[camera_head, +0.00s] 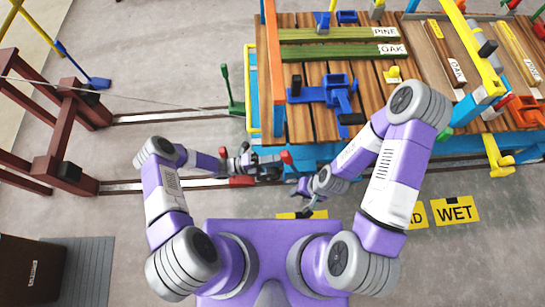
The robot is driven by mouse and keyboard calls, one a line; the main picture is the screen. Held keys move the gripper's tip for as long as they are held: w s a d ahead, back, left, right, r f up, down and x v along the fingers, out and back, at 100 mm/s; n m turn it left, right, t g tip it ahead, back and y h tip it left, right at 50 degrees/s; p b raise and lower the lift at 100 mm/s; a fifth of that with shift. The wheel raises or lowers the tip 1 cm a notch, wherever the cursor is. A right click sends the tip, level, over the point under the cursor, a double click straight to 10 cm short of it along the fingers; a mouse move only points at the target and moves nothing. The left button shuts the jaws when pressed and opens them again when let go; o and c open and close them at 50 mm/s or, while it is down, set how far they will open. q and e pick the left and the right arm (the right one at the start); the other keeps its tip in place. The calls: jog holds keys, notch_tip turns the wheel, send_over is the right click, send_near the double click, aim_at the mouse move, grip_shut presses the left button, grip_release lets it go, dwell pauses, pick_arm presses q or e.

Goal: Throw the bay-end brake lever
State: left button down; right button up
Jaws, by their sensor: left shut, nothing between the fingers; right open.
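A green upright lever (227,85) with a green foot stands at the left end of the slatted timber cart (305,125), beside the rail. A red-tipped part (286,157) shows low by the cart's near left corner, and a red block (242,181) lies at the near rail. I cannot tell for sure which of these is the bay-end brake lever. My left gripper (274,166) is shut and empty, close to the red-tipped part; whether they touch is unclear. My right gripper (309,208) is open and empty, lower and to the right, over the floor.
The cart carries green boards marked PINE and OAK (390,49), a blue clamp (325,94) and an orange post (274,65). Two rails (170,115) run left to a dark red frame (70,140). Yellow floor signs, one reading WET (455,212), lie at right.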

pick_arm(q)
jog(key=x, duration=0.3)
jog(key=shift+r, duration=0.2)
pick_arm(e)
jog(key=shift+r, duration=0.1)
pick_arm(q)
jog(key=b+v, duration=0.2)
jog(key=v, duration=0.3)
send_near(282, 157)
jog(key=a+f, duration=0.1)
jog(key=a, duration=0.1)
jog(key=w+a+f, duration=0.1)
jog(key=a, duration=0.1)
jog(key=shift+f, duration=0.35)
pick_arm(e)
jog(key=shift+f, duration=0.75)
